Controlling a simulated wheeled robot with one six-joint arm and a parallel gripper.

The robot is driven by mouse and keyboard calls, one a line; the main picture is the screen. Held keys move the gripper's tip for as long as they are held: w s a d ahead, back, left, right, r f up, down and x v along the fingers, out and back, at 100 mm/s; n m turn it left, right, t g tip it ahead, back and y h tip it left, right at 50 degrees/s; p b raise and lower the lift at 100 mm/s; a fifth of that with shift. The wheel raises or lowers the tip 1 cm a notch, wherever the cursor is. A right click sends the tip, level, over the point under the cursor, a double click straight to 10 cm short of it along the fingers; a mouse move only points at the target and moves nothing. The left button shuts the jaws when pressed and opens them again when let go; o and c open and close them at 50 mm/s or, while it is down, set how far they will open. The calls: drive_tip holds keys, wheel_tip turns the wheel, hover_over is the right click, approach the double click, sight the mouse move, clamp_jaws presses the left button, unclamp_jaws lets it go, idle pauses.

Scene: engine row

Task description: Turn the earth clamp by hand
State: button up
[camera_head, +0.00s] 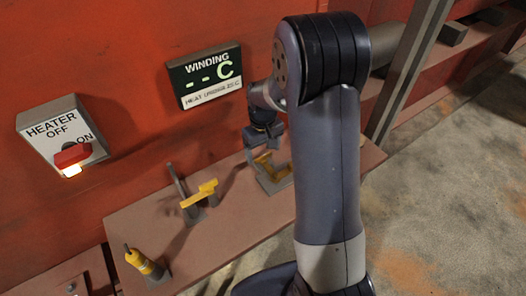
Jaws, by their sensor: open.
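My gripper (266,146) hangs from my wrist, left of my large arm link, and points down over the brown ledge. Its jaws are small and partly merged with what is below. Just below it is a grey C-shaped bracket with a yellow part (268,163), which may be the earth clamp; whether the jaws touch it I cannot tell. My arm hides its right side. A yellow lever (200,194) on a grey post stands further left on the ledge. A yellow cylinder (145,263) leans at the front left. No label marks which one is the earth clamp.
The brown ledge (225,235) runs along a red wall (120,130). A heater switch box (62,132) with a red knob, a lit lamp below it, and a winding display (206,76) reading "--C" are on the wall. A grey post (412,65) stands right of my arm. Concrete floor lies right.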

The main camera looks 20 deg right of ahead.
wheel_tip(320, 180, up, 10)
drive_tip(key=shift+f, duration=0.15)
drive_tip(key=shift+f, duration=0.15)
wheel_tip(320, 180, down, 11)
drive_tip(key=shift+r, duration=0.1)
drive_tip(key=shift+r+n, duration=0.1)
drive_tip(key=shift+n, duration=0.6)
idle(0.5)
